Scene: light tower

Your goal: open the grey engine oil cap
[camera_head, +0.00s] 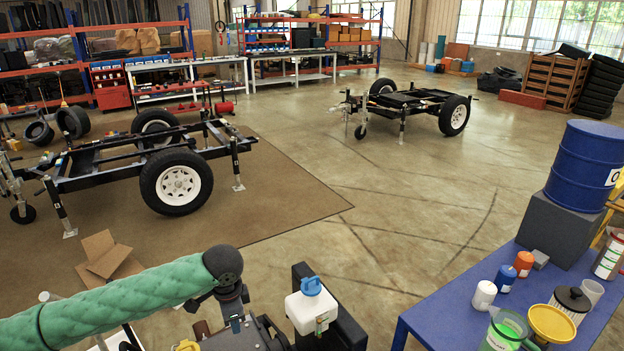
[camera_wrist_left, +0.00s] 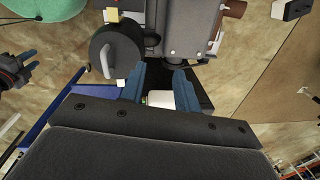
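My left gripper (camera_head: 236,322) is above the engine (camera_head: 262,335) at the bottom of the head view, at the end of the green-padded arm. In the left wrist view the left gripper (camera_wrist_left: 160,72) is open, its two blue fingers apart with nothing held. Beyond them are the engine's grey body (camera_wrist_left: 188,28) and a black round housing (camera_wrist_left: 117,55). I cannot make out the grey oil cap for certain; fingers or engine parts may hide it. My right gripper (camera_wrist_left: 32,59) is small at the wrist view's left edge; its fingers look apart and empty.
A white reservoir with a blue cap (camera_head: 311,310) and a black panel (camera_head: 345,325) stand close right of the left gripper. A blue table (camera_head: 440,318) with bottles and a blue drum (camera_head: 585,168) is at right. Trailers stand behind; the middle floor is clear.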

